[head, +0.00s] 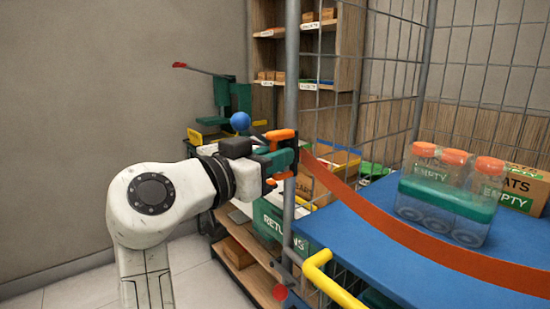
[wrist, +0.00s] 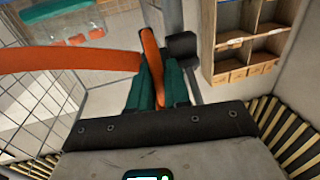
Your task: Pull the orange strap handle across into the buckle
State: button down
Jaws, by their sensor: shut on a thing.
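My gripper (head: 280,157) is shut on the orange strap handle (head: 281,134), near the metal cage post. In the wrist view, the handle (wrist: 152,62) stands between the two green fingers (wrist: 156,88). The broad orange strap (head: 420,238) runs from the handle over the blue cart top to the lower right; it also shows in the wrist view (wrist: 70,60), running left. A dark block (wrist: 182,46), possibly the buckle, sits by the post just right of the handle in the wrist view. I cannot tell whether handle and block touch.
A crate of orange-capped bottles (head: 447,197) stands on the blue cart top (head: 370,225), beside an "EMPTY" box (head: 520,190). The cage post (head: 291,90) and a yellow rail (head: 333,280) are close to my arm. A green press (head: 233,97) and shelves (head: 335,60) stand behind.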

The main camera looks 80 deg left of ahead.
jog(key=c, duration=1.3)
grip_release()
jog(key=shift+s+a, duration=0.2)
jog(key=shift+a, duration=0.1)
jog(key=shift+o, duration=0.2)
jog(key=b+v, duration=0.1)
jog(key=v, duration=0.9)
jog(key=shift+d, duration=0.4)
jog(key=shift+s, duration=0.15)
